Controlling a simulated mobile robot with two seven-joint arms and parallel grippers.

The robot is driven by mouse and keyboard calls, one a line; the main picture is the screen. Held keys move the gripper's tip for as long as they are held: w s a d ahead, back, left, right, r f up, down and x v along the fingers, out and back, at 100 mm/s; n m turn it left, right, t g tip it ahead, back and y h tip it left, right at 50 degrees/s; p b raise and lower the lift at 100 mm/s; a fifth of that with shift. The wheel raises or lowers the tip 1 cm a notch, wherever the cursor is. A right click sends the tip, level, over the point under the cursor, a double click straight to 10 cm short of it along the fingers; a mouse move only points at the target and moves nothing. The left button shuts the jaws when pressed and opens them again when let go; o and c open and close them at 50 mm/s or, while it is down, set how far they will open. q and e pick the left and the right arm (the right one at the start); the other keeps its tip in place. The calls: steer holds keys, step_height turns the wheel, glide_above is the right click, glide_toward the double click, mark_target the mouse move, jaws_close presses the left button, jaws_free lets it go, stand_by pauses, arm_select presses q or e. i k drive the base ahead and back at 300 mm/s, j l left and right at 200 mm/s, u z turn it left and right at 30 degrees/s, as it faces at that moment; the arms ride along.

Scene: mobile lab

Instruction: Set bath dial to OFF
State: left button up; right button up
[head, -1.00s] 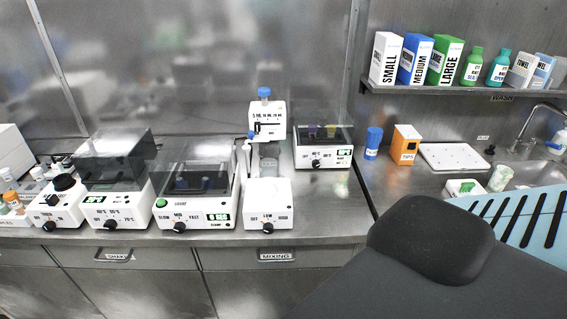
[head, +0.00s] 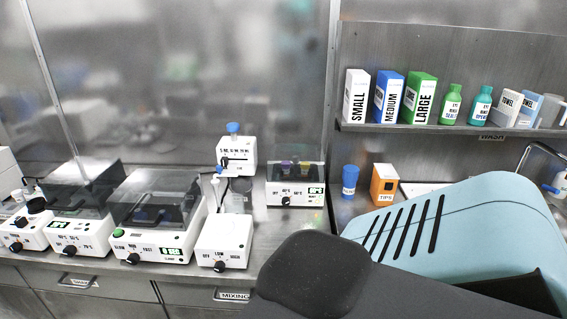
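Two white units with temperature marks stand on the steel bench, and I cannot tell for sure which is the bath. The lidded unit (head: 80,230) at left has a dark clear cover, a lit green display and a black dial (head: 69,250) on its front. The smaller unit (head: 295,190) at the back holds coloured tubes and has a lit green display and a black dial (head: 285,201). The dial pointers are too small to read. Neither of my grippers is in view.
A shaker (head: 155,220) with a SLOW-MID-FAST dial and a mixer (head: 225,240) stand between them. A blue bottle (head: 349,182) and an orange tips box (head: 384,184) are to the right. A shelf (head: 440,129) holds glove boxes. My dark and light-blue parts cover the lower right.

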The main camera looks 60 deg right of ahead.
mark_target(286, 201)
steer(key=k+l+u, duration=0.25)
steer(key=k+l, duration=0.95)
steer(key=k+u, duration=0.05)
steer(key=k, duration=0.05)
